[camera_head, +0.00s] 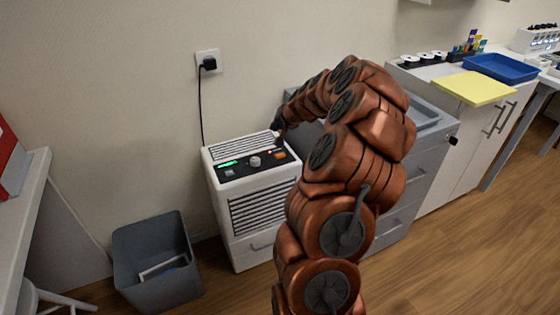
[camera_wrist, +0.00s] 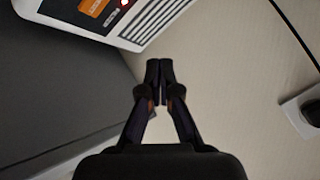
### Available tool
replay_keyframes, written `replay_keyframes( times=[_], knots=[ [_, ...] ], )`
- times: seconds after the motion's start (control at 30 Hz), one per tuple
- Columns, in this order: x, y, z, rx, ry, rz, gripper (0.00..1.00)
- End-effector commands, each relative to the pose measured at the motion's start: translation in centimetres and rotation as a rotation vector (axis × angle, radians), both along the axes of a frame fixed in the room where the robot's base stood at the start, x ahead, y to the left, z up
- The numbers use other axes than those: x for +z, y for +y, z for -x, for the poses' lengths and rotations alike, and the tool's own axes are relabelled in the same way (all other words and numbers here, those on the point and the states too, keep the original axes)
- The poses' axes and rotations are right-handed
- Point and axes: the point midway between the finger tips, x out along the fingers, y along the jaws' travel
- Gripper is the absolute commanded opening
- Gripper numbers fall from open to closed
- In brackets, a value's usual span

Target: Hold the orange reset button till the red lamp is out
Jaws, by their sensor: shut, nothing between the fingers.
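The orange reset button (camera_head: 280,155) is at the right end of the dark control panel on a white boxy unit (camera_head: 262,212). The button also shows at the top edge of the wrist view (camera_wrist: 93,6), partly cut off. The red lamp (camera_wrist: 124,2) beside it looks lit, and it shows as a small red spot in the head view (camera_head: 270,151). My gripper (camera_head: 278,128) is near the unit's back right corner. In the wrist view its closed, empty fingertips (camera_wrist: 159,68) appear against the wall, apart from the button.
The panel also has a green display (camera_head: 228,164) and a pale knob (camera_head: 255,161). A black cord runs from the wall socket (camera_head: 208,62) down behind the unit. A grey bin (camera_head: 157,262) stands at left and a grey drawer cabinet (camera_head: 400,190) at right, behind my arm.

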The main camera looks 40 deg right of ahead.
Motion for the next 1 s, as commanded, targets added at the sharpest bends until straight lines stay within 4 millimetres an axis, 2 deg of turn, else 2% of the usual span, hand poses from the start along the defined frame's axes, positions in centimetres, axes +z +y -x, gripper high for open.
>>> replay_keyframes(
  times=[0.1, 0.2, 0.67, 1.0],
  knots=[
    [-1.0, -1.7, 0.5, -0.034, -0.004, 0.004, 0.0],
    [-1.2, -2.2, 0.6, -0.043, -0.007, 0.005, 0.0],
    [-1.5, -2.0, 0.6, -0.041, -0.006, 0.006, 0.0],
    [-4.6, -1.9, 0.6, -0.039, -0.005, 0.003, 0.0]
  ],
)
